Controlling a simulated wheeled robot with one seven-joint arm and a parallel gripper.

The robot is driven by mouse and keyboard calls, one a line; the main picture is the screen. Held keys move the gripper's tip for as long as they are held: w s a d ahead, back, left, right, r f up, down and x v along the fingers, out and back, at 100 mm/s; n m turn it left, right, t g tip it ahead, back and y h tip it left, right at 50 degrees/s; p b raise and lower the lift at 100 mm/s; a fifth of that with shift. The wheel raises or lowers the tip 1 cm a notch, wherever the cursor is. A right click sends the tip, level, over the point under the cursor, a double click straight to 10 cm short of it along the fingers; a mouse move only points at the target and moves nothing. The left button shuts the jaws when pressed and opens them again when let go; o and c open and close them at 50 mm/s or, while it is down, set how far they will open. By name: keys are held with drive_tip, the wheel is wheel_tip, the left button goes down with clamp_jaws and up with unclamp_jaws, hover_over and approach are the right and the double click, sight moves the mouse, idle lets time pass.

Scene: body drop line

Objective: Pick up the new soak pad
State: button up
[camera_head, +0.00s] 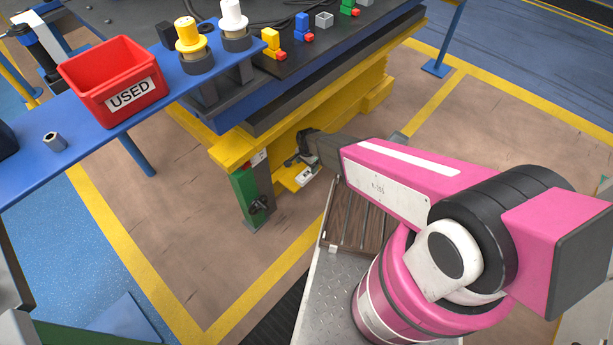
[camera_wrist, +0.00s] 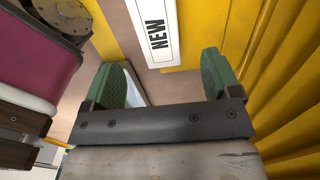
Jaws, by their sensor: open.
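My gripper (camera_wrist: 160,80) is open, its two green-padded fingers spread apart in the wrist view, with no object visibly held between them. Past the fingertips is a white label (camera_wrist: 159,32) reading NEW, beside yellow metalwork. A pale sliver (camera_wrist: 134,84) shows beside the left finger; I cannot tell if it is the new soak pad. No soak pad can be made out clearly in either view. In the head view my arm reaches to the low yellow ledge (camera_head: 287,182) under the table, and its end partly hides that spot.
A red bin (camera_head: 112,75) marked USED stands on a blue shelf (camera_head: 40,107), with a metal nut (camera_head: 54,141) beside it. Yellow and white capped pieces stand further along. A green post (camera_head: 246,198) is left of the ledge. Yellow walls (camera_wrist: 285,80) lie close on the gripper's right.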

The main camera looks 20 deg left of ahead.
sight(307, 173)
drive_tip(key=shift+s+f, duration=0.1)
drive_tip(key=shift+f, duration=3.05)
drive_tip(key=shift+c, duration=0.3)
drive_tip(key=c, duration=1)
